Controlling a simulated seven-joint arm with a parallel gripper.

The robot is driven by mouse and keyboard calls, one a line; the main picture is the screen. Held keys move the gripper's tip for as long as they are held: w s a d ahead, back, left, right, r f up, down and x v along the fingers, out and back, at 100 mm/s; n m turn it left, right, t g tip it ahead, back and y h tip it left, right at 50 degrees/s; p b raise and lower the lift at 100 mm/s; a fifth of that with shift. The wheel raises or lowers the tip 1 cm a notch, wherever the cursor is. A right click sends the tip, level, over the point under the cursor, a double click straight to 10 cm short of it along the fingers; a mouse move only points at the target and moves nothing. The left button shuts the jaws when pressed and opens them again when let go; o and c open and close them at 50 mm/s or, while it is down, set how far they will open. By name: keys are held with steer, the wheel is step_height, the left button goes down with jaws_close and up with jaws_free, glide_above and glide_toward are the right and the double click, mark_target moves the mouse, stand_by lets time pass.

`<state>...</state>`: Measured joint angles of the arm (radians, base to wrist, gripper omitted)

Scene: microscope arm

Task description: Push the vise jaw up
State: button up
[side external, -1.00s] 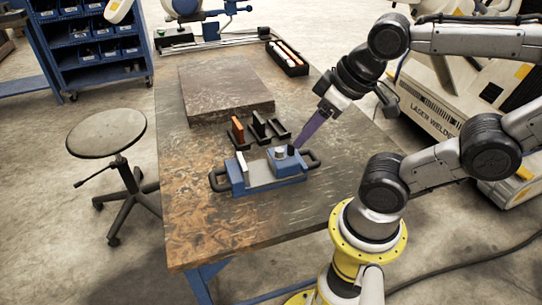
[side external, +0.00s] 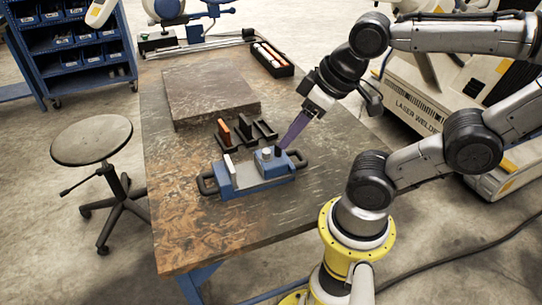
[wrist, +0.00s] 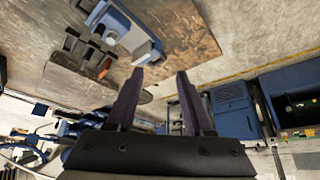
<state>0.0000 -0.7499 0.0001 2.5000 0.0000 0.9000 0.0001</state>
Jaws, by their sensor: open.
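The blue vise (side external: 240,188) lies on the worktable with a black handle at each end. Its movable jaw (side external: 270,165) is a blue block with a pale round knob on top, at the right part of the base. A pale upright jaw plate (side external: 229,166) stands at the left, with a gap between them. My gripper (side external: 283,147) points down with purple fingers close by the movable jaw's back right; contact cannot be told. In the wrist view my gripper (wrist: 159,75) has its two fingers apart with nothing between them, and the vise (wrist: 118,20) shows at the top.
Black holders (side external: 245,132), one with an orange piece, stand just behind the vise. A dark flat slab (side external: 210,92) and a black tray of pieces (side external: 271,60) lie farther back. The table's (side external: 200,235) front is clear. A stool (side external: 91,140) stands left.

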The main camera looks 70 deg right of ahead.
steer(key=shift+o, duration=0.4)
steer(key=n+g, duration=0.6)
steer(key=n, duration=0.1)
glide_above(271, 157)
steer(key=s+d, duration=0.1)
steer(key=d, duration=0.1)
step_height(271, 157, down, 5)
steer(key=f, duration=1.3)
steer(key=shift+s+a+f, duration=0.15)
steer(key=shift+s+f, duration=0.05)
steer(key=shift+c, duration=0.4)
jaws_close()
